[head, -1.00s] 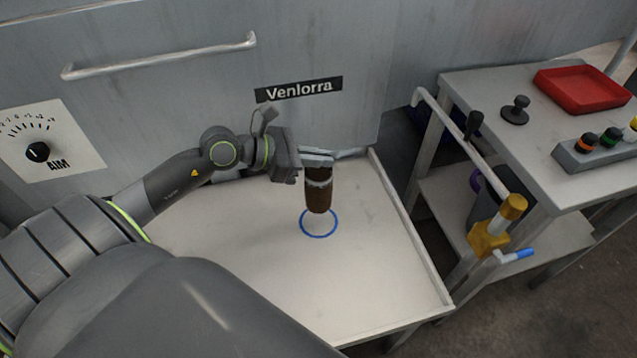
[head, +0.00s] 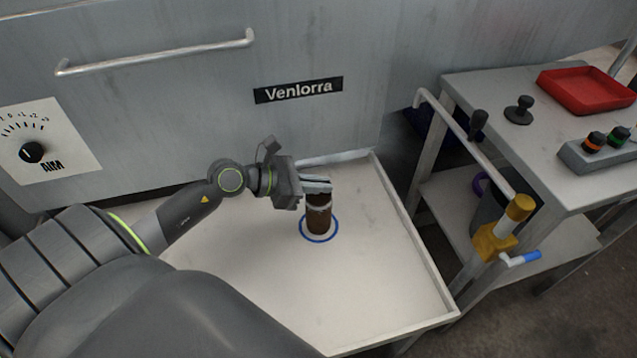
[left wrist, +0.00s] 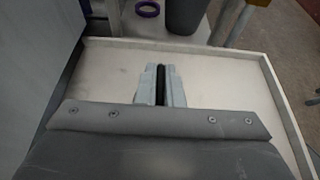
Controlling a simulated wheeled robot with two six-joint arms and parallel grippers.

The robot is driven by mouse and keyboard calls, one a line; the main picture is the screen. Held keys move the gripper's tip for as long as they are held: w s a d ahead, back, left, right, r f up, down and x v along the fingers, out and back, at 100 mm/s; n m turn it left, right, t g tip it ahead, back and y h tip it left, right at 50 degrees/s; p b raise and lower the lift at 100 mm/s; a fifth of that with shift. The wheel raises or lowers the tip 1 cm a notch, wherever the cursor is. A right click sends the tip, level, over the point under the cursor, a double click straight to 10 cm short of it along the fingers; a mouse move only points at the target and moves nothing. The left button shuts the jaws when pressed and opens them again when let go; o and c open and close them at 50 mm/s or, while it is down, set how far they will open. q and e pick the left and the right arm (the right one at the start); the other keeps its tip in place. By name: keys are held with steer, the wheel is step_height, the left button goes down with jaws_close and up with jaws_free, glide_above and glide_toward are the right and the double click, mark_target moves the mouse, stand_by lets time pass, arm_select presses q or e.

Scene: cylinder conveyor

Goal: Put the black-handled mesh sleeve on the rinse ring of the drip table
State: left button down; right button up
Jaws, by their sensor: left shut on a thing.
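The mesh sleeve (head: 318,219) is a brown upright cylinder with a pale band near its top. My left gripper (head: 320,187) is shut on its black handle; the left wrist view shows the dark handle (left wrist: 160,85) between the two pale fingers. The rinse ring is a blue circle (head: 319,241) on the white drip table (head: 385,265). The sleeve's lower end shows inside the ring's outline, at or very close to the table top; I cannot tell if it touches. My right gripper is not in view.
A grey wall with a bar handle (head: 155,54) and a dial (head: 31,152) stands behind the table. The table has a raised rim. To the right, a cart holds a red tray (head: 586,91), a black knob (head: 519,109) and a button box (head: 601,150).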

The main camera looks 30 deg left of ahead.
arm_select(q)
steer(key=c, duration=1.6)
jaws_free()
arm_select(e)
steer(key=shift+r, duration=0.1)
arm_select(q)
steer(key=shift+o, duration=0.2)
steer(key=shift+r, duration=0.1)
steer(key=shift+s+a+r, duration=0.2)
steer(key=shift+s+a, duration=0.1)
steer(key=p+v, duration=0.3)
steer(key=v, duration=0.8)
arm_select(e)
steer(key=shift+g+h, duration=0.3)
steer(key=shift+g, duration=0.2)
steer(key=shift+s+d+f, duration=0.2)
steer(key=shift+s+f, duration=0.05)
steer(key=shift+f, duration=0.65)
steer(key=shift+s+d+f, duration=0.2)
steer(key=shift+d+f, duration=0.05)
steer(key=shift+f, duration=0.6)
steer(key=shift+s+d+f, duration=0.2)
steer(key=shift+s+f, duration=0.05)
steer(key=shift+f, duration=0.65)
arm_select(q)
steer(key=shift+s, duration=0.1)
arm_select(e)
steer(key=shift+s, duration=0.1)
